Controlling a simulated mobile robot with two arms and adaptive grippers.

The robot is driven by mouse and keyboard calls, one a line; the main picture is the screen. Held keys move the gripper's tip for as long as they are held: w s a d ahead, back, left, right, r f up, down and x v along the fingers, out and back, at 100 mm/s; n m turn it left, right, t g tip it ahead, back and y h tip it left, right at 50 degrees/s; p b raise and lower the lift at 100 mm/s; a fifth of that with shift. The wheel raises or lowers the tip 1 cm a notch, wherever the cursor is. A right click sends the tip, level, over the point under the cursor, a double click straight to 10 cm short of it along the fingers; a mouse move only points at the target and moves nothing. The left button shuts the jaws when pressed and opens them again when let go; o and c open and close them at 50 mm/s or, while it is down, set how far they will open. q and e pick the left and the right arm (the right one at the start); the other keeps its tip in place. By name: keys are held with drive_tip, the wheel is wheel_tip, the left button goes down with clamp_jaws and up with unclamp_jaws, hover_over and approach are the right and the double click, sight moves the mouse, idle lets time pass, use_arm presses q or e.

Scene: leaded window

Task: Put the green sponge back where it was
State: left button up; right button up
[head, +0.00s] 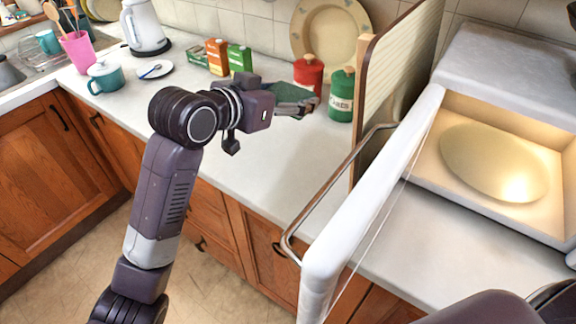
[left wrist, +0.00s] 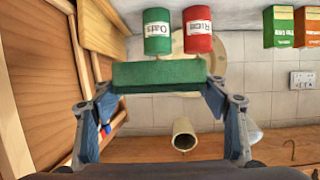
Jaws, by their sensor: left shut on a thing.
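The green sponge (head: 288,91) is held in my left gripper (head: 297,106), above the counter and in front of the red and green canisters. In the left wrist view the sponge (left wrist: 160,75) spans the space between the two fingertips, which press on its ends. That view shows the scene upside down, with the canisters beyond the sponge. The sponge is clear of the counter as far as I can see. My right gripper is not in view.
The red canister (head: 308,75) and green canister (head: 342,94) stand near an upright wood-edged panel (head: 398,75). Small cartons (head: 239,58), a saucer (head: 155,69), a teal pot (head: 104,79) and a kettle (head: 145,26) are left. An open white appliance door (head: 372,205) projects at right. Front counter is clear.

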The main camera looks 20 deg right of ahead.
sight(288, 169)
use_arm(q)
wheel_tip(288, 169, down, 19)
drive_tip(key=shift+r+p, duration=0.1)
drive_tip(key=shift+p, duration=0.35)
drive_tip(key=o, duration=1)
drive_tip(key=shift+a+r, duration=0.1)
drive_tip(key=v, duration=1.2)
drive_tip(key=shift+b, duration=0.4)
